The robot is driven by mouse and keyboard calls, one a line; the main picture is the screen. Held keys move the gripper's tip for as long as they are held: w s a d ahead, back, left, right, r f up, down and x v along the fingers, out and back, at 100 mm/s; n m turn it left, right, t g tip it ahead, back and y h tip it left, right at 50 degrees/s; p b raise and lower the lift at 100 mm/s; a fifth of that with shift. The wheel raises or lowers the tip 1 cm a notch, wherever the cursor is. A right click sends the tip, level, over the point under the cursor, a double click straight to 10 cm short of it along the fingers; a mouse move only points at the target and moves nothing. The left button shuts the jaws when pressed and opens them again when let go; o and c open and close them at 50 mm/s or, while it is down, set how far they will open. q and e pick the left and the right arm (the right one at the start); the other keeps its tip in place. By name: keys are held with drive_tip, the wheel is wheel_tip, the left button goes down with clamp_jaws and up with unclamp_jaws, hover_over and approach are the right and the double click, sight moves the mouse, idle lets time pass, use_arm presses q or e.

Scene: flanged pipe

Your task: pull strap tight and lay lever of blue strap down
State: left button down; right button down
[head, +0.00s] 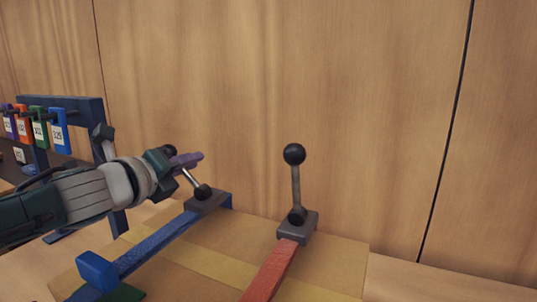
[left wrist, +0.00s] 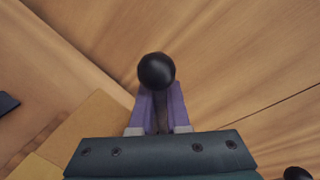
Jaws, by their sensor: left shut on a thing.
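The blue strap (head: 160,245) runs over the cardboard surface to a grey buckle (head: 208,202) at the wall side. Its lever (head: 190,178) leans up and to the left from a black ball joint. My left gripper (head: 187,161) has purple fingers and is shut on this lever near its top. In the left wrist view the lever's black knob (left wrist: 157,70) sits at the fingertips (left wrist: 160,105). In the head view the knob is partly hidden by the gripper. A blue block (head: 97,270) stands at the strap's near part. My right gripper is out of view.
A red strap (head: 270,272) with its own buckle and upright lever (head: 295,185) stands to the right. A blue rack (head: 105,150) with coloured tags is at the left. The wooden wall (head: 370,110) is close behind. A green piece (head: 125,293) lies at the bottom.

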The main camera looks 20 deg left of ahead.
use_arm(q)
drive_tip(key=shift+f, duration=0.15)
idle(0.4)
drive_tip(key=c, duration=0.9)
unclamp_jaws()
drive_tip(key=shift+s, duration=0.1)
drive_tip(key=s+r, duration=0.1)
drive_tip(key=s, duration=0.8)
drive_tip(key=shift+s+d+r+p, duration=0.15)
drive_tip(key=shift+s+r+p, duration=0.2)
drive_tip(key=shift+p, duration=0.1)
